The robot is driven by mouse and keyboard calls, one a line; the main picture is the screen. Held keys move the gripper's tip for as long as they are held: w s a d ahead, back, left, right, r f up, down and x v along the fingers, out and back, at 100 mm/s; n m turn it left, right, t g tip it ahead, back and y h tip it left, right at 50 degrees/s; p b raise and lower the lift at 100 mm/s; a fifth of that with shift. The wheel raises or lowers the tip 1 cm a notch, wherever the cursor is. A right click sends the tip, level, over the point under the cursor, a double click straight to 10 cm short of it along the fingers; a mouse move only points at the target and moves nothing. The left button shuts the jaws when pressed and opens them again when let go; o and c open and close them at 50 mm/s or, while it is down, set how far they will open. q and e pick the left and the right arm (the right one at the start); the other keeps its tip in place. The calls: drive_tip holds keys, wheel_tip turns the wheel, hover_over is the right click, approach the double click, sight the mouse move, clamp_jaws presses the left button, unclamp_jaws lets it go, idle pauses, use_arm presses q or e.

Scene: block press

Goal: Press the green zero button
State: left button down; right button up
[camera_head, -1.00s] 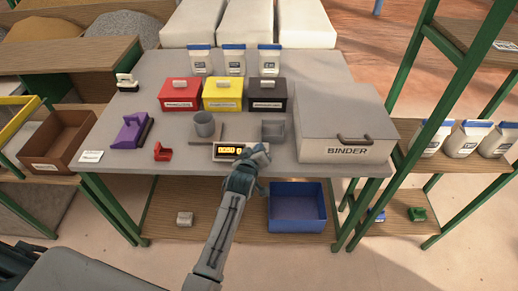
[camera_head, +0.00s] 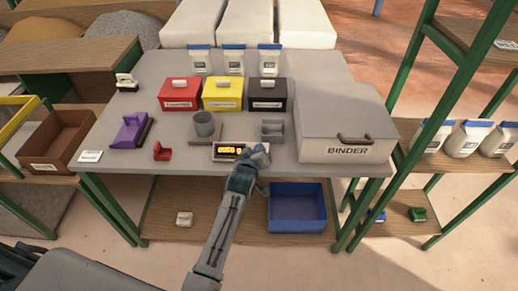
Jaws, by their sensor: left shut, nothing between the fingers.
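A small scale (camera_head: 229,158) sits at the front edge of the grey table, with a lit orange display (camera_head: 229,150) that seems to read 0050 g. My left gripper (camera_head: 259,151) is shut and empty, at the right end of the scale's front panel. I cannot tell whether its fingertips touch the panel. The green zero button does not show; the gripper covers that end of the panel. A grey cup (camera_head: 204,123) stands on a flat plate behind the display. My right gripper is not in view.
A grey BINDER box (camera_head: 345,115) stands close to the right. A small metal tray (camera_head: 272,131) is just behind the gripper. Red (camera_head: 180,94), yellow (camera_head: 222,95) and black (camera_head: 266,95) boxes stand behind. A blue bin (camera_head: 297,207) is on the shelf below.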

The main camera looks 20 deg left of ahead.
use_arm(q)
drive_tip(key=shift+w+f+b, duration=0.2)
drive_tip(key=shift+f+b, duration=0.1)
drive_tip(key=shift+f, duration=0.1)
idle(0.6)
drive_tip(key=shift+s+r+p, duration=0.25)
drive_tip(key=shift+r+p, duration=0.4)
drive_tip(key=shift+p, duration=0.1)
drive_tip(key=shift+s+d+r, duration=0.1)
drive_tip(key=shift+s+r, duration=0.05)
drive_tip(key=shift+s, duration=0.05)
drive_tip(key=shift+r, duration=0.1)
drive_tip(key=shift+s+r+p, duration=0.2)
drive_tip(key=shift+r+p, duration=0.35)
drive_tip(key=shift+p, duration=0.35)
drive_tip(key=r+p, duration=0.1)
drive_tip(key=s+r+p, duration=0.2)
drive_tip(key=shift+d, duration=0.3)
